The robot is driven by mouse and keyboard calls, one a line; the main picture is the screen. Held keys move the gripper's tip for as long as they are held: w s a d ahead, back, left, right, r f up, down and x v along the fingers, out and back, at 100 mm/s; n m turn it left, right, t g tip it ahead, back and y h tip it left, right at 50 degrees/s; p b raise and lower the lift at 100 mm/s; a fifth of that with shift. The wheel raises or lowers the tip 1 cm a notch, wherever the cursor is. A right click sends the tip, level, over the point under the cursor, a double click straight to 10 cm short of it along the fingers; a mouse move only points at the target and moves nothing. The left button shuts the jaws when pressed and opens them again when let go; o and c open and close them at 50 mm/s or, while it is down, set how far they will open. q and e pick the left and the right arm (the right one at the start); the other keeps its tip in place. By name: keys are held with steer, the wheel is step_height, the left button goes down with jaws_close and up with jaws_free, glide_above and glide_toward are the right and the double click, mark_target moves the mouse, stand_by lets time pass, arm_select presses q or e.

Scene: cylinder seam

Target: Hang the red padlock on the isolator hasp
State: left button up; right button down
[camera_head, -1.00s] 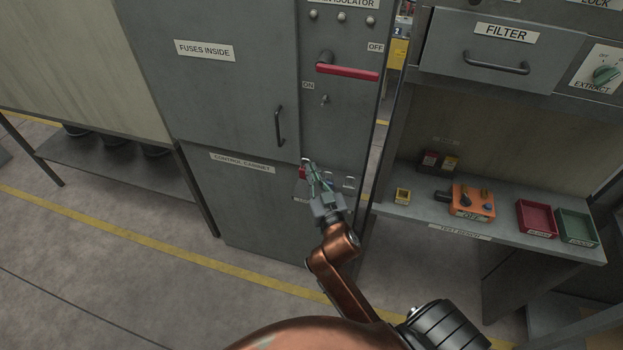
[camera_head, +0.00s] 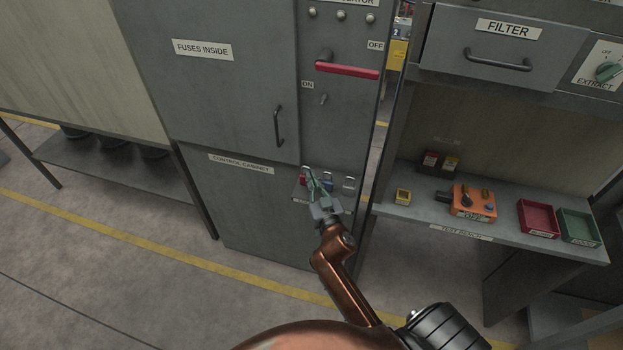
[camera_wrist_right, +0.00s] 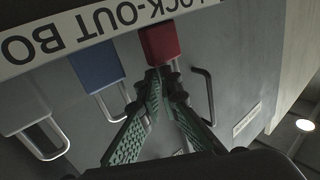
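The red padlock (camera_head: 303,181) is at the left of a row on the lock-out board, low on the cabinet. In the right wrist view it shows upside down, body (camera_wrist_right: 160,44) above, shackle below. My right gripper (camera_head: 311,174) is at its shackle. In the wrist view the green fingertips (camera_wrist_right: 158,76) come together on the shackle; the exact contact is partly hidden. A small metal fitting (camera_head: 323,99), perhaps the hasp, is below the red isolator handle (camera_head: 346,70), too small to make out. My left gripper is not in view.
A blue padlock (camera_wrist_right: 97,66) and a grey padlock (camera_wrist_right: 22,108) hang beside the red one. The cabinet door handle (camera_head: 279,126) stands out above left. The test bench (camera_head: 400,215) at the right carries an orange box (camera_head: 475,203) and red and green trays.

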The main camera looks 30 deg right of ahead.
steer(key=shift+f, duration=0.25)
steer(key=c, duration=2.2)
jaws_free()
steer(key=shift+o, duration=0.2)
steer(key=v, duration=0.8)
steer(key=shift+r+b, duration=0.45)
steer(key=shift+w+a, duration=0.15)
steer(key=shift+a, duration=0.05)
